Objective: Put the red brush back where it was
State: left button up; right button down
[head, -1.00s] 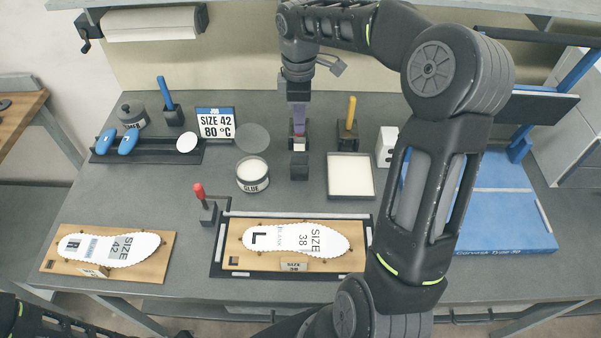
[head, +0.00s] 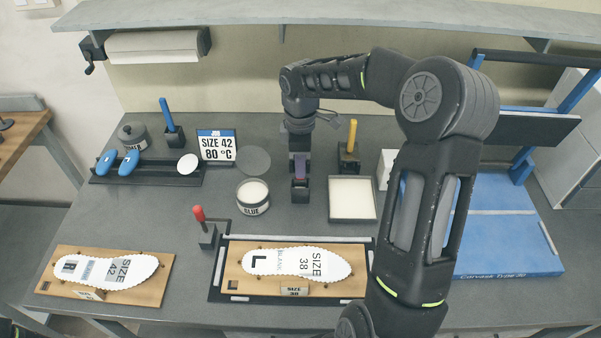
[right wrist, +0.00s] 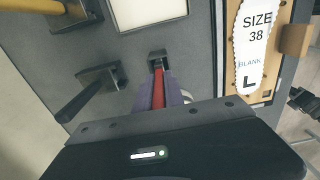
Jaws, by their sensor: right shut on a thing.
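The red brush (right wrist: 158,90) shows as a red handle between the purple-grey fingers of my right gripper (right wrist: 160,88) in the right wrist view. The gripper is shut on it. The handle's far end meets a small black holder (right wrist: 157,57); I cannot tell how deep the brush sits in it. In the head view my right gripper (head: 300,178) points down right over that holder (head: 300,195) and hides the brush. My left gripper is out of the head view.
A yellow-handled brush (head: 352,135) in its stand and a white tray (head: 352,199) are to the right. The glue pot (head: 252,197) is to the left. A red-knobbed clamp (head: 199,214) and the size 38 insole (head: 297,262) are in front. Another dark-handled stand (right wrist: 98,76) is close by.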

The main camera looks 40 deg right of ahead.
notch_tip(320, 180, down, 2)
jog(key=shift+f+b, duration=0.25)
jog(key=shift+b, duration=0.25)
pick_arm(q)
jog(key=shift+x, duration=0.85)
pick_arm(e)
jog(key=shift+r, duration=0.1)
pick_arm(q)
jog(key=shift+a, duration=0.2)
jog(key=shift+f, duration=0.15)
pick_arm(e)
jog(key=c, duration=1.4)
grip_release()
jog(key=shift+c, duration=0.2)
notch_tip(320, 180, up, 4)
jog(key=p, duration=0.3)
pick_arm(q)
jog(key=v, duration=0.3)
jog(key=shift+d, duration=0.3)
pick_arm(e)
notch_tip(320, 180, up, 8)
jog(key=shift+r, duration=0.1)
